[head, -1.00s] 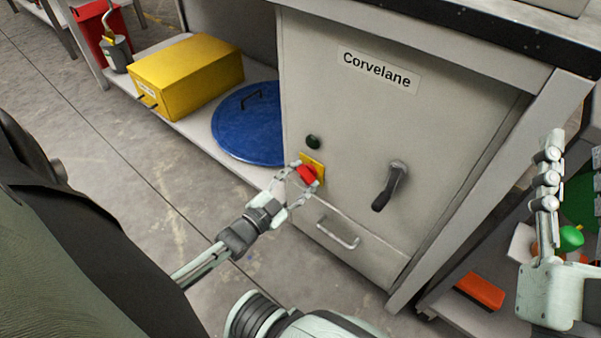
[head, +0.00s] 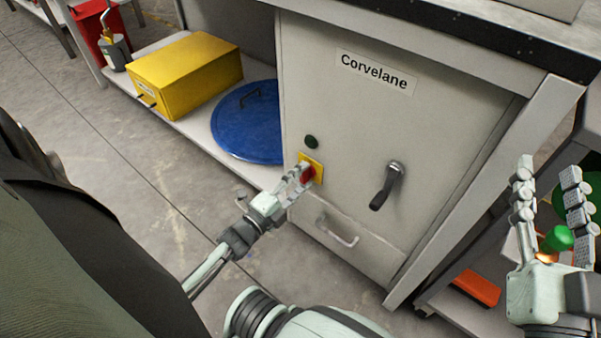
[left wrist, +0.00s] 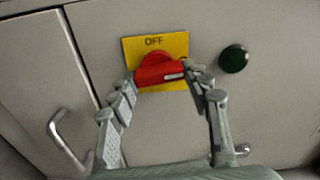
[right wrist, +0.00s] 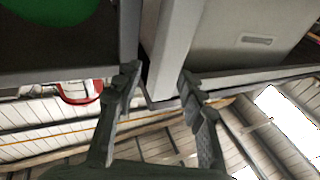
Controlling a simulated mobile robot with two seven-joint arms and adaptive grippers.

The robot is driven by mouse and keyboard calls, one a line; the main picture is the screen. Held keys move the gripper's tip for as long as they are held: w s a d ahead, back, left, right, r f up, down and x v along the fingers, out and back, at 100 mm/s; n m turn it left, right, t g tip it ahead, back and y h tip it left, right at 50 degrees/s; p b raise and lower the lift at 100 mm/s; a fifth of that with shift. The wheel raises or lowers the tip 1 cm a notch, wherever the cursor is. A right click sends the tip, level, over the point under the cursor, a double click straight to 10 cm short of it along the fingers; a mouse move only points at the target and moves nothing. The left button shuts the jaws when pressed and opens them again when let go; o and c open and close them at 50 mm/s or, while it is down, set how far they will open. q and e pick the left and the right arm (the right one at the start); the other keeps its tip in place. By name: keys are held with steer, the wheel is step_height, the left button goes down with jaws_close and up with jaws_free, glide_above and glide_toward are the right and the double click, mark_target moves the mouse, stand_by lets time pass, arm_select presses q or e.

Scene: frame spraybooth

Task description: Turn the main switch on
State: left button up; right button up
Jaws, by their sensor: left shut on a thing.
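The main switch is a red rotary handle (left wrist: 160,72) on a yellow plate (left wrist: 142,45) marked OFF, on the front of the grey Corvelane cabinet (head: 350,130). My left gripper (left wrist: 159,80) is shut on the red handle, with one finger at each end of it. In the head view the fingers of my left gripper (head: 303,178) partly cover the red handle. A dark green round lamp or button (left wrist: 233,58) sits beside the plate and looks unlit. My right gripper (head: 550,200) is open and empty at the right of the head view.
A black lever handle (head: 388,185) is right of the switch, and a drawer pull (head: 337,232) is below. A blue round lid (head: 250,125) and yellow box (head: 187,70) stand on the left shelf. A table leg (head: 490,190) stands between the cabinet and my right gripper.

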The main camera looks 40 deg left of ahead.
arm_select(q)
steer(key=shift+m, duration=0.7)
arm_select(e)
steer(key=shift+s+a+r+t+y, duration=0.1)
steer(key=shift+s+r+t+y, duration=0.15)
steer(key=shift+r, duration=0.35)
arm_select(q)
steer(key=o, duration=1.2)
steer(key=shift+c, duration=0.2)
steer(key=shift+s, duration=0.1)
steer(key=s, duration=1.1)
steer(key=shift+s+a, duration=0.4)
